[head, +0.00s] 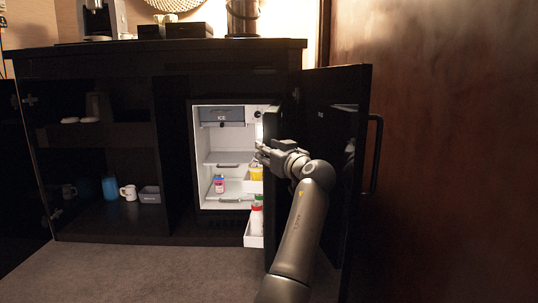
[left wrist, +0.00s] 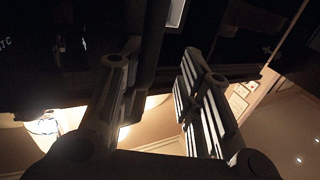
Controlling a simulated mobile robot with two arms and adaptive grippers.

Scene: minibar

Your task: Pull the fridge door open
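The fridge (head: 226,140) is set in a black cabinet, and its white interior is visible. Its door (head: 254,240) stands open, swung out to the right and seen nearly edge-on, with white shelves on its inner side. My left gripper (head: 262,151) is at the door's free edge, about mid-height. Whether it touches the door is unclear. In the left wrist view its two fingers (left wrist: 160,100) are apart, with a dark bar beside the left finger. My arm hides part of the door. My right gripper is not in view.
An open black cabinet door (head: 335,120) with a bar handle (head: 375,155) stands right of the fridge, close behind my arm. Bottles (head: 256,215) sit in the door shelf. Mugs (head: 128,192) and a blue cup (head: 110,188) are in the left compartment. The floor in front is clear.

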